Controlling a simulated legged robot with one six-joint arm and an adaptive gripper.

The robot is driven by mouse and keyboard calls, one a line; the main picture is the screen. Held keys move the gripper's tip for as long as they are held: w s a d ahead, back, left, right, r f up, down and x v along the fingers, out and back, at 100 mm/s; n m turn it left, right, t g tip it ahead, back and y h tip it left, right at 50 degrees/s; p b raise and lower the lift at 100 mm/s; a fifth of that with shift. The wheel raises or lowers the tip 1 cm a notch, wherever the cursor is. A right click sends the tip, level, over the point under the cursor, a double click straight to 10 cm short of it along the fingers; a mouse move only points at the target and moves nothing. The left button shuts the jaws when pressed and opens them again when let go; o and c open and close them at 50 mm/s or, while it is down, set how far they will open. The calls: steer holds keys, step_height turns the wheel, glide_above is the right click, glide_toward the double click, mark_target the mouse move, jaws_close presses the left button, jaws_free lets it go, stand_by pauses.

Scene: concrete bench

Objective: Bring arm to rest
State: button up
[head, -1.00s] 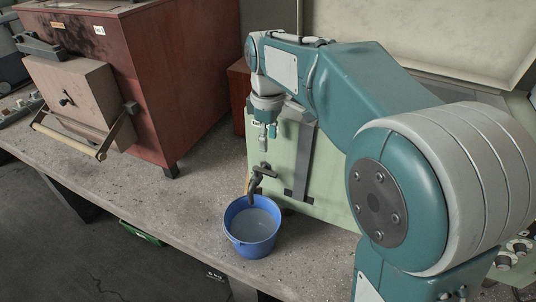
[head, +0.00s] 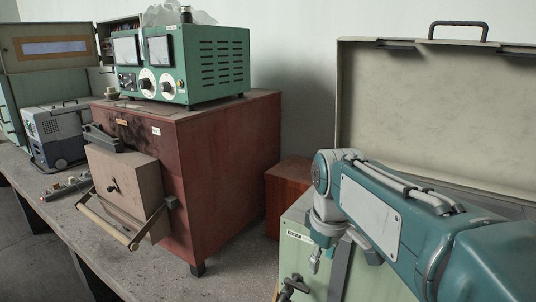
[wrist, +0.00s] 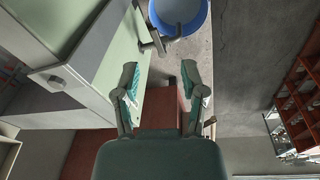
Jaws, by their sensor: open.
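My teal arm comes in from the right in the head view, with its wrist bent downward beside the pale green case (head: 296,248). My gripper (head: 316,262) hangs at the end of it, small and partly unclear in that view. In the wrist view my gripper (wrist: 160,82) shows two fingers spread wide with nothing between them. A blue bucket (wrist: 204,22) stands beyond the fingertips at the top of the wrist view, apart from them, and is out of the head view.
A red-brown cabinet (head: 225,165) with a wooden handle stands on the concrete bench (head: 150,270). A green instrument (head: 215,68) sits on top of it. A large open lid (head: 430,110) rises behind my arm. Shelving (wrist: 300,105) shows at the right of the wrist view.

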steer(key=s+d+f+m+t, duration=0.2)
steer(key=s+m, duration=0.2)
steer(key=s, duration=0.4)
steer(key=s+d+f+m+t, duration=0.2)
steer(key=s+f+m, duration=0.1)
steer(key=s, duration=0.4)
steer(key=shift+s+d+f+m, duration=0.25)
steer(key=shift+s+m, duration=0.15)
steer(key=shift+m, duration=0.3)
steer(key=shift+r, duration=0.1)
stand_by(0.4)
